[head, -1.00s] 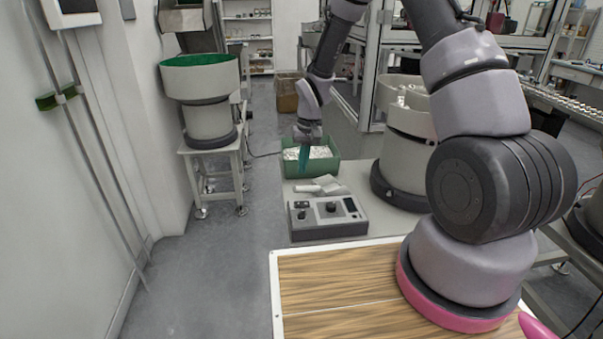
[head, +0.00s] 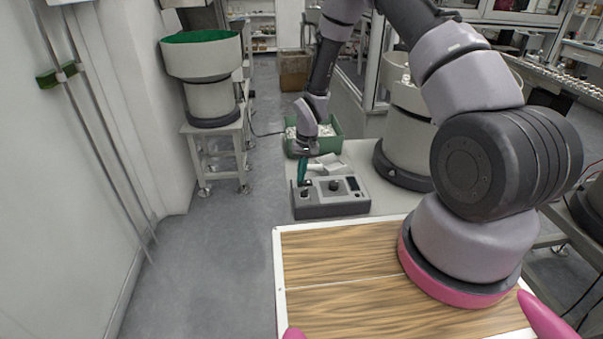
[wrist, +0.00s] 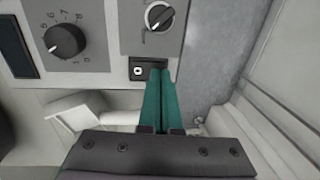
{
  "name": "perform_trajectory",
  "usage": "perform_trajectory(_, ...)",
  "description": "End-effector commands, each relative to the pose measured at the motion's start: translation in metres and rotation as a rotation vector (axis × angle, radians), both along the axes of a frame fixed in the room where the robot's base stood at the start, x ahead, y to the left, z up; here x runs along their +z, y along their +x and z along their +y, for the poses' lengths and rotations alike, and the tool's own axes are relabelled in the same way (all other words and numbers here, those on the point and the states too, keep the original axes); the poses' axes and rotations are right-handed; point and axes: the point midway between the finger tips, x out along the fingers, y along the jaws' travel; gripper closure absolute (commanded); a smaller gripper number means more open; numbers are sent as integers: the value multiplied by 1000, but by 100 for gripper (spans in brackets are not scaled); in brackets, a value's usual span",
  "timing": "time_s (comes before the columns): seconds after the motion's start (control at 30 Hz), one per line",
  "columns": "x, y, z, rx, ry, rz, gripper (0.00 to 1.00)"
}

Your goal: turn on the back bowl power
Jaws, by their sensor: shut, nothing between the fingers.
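The grey control box (head: 332,210) sits on the light bench just past the wooden top. In the wrist view it carries a black rocker switch (wrist: 137,69) with a small white mark, a selector knob (wrist: 159,16), a dial knob (wrist: 65,40) with numbers and a dark display (wrist: 16,46). My gripper (head: 303,184) points down at the back left of the box. In the wrist view its green fingers (wrist: 158,72) are together and empty, with the tips over or beside the right part of the rocker switch. Contact cannot be told; the tips hide part of the switch.
A white scoop (head: 329,164) lies behind the box, close to my fingers. A green bin (head: 333,149) of white parts stands farther back. A bowl feeder (head: 405,145) stands to the right, another with a green-lined bowl (head: 205,62) at left. Floor at left is clear.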

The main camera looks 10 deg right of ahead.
Motion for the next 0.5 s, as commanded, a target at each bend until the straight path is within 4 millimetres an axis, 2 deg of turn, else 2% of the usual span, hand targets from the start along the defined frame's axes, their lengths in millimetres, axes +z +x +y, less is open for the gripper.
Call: perform_trajectory(0.5,-4,-1,-1,0,0,2,100)
